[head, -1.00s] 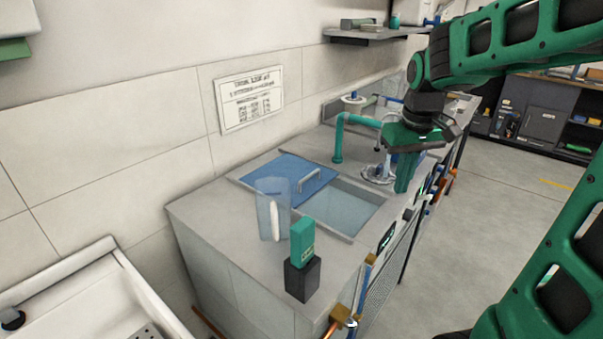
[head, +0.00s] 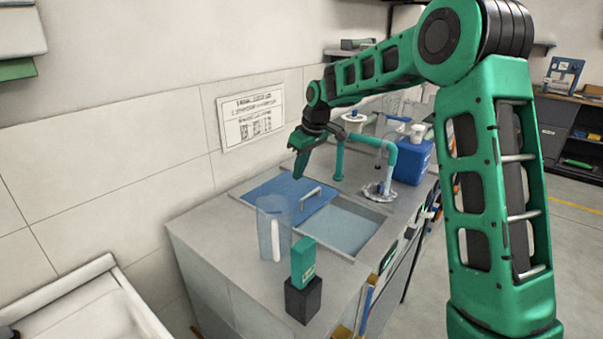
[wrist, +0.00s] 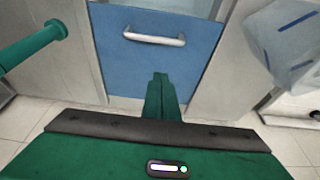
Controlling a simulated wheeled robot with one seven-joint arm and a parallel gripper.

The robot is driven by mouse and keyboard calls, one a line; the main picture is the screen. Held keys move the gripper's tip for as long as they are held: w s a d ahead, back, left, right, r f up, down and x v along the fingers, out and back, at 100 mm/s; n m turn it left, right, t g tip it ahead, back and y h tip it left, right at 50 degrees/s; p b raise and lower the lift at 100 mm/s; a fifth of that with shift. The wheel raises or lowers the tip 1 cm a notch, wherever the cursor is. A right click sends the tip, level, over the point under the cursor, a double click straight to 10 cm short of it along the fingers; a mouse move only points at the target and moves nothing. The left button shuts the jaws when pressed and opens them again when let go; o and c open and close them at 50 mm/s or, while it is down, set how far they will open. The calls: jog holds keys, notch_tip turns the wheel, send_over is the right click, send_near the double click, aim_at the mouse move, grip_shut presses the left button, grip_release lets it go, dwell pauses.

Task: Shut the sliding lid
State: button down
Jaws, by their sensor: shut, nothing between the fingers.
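The blue sliding lid (head: 275,197) covers the left part of a basin set in the grey counter. The basin (head: 345,228) is open to the right of the lid and shows pale blue inside. A silver bar handle (head: 310,198) stands near the lid's right edge. In the wrist view the lid (wrist: 115,65) lies ahead, with its handle (wrist: 153,39) beyond the fingers. My gripper (head: 298,176) is above the lid's far side, fingers pointing down, shut and empty. In the wrist view my gripper (wrist: 161,76) shows its fingers together. Contact with the lid cannot be told.
A clear pitcher (head: 268,235) stands at the lid's near side. A green box on a black block (head: 303,298) stands at the counter's front corner. A teal pipe tap (head: 388,165) and a blue container (head: 410,160) are right of the basin. A wall sign (head: 251,117) hangs behind.

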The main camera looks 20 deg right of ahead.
aim_at(294, 200)
jog(key=x, duration=0.7)
jog(key=shift+f, duration=0.2)
jog(key=shift+s+d+r, duration=0.2)
jog(key=shift+s+d, duration=0.15)
jog(key=shift+s, duration=0.15)
jog(key=shift+s+d+r, duration=0.15)
jog(key=shift+s+d, duration=0.2)
jog(key=shift+s, duration=0.1)
jog(key=shift+s+d+r, duration=0.15)
jog(key=shift+s+d, duration=0.3)
jog(key=shift+s, duration=0.2)
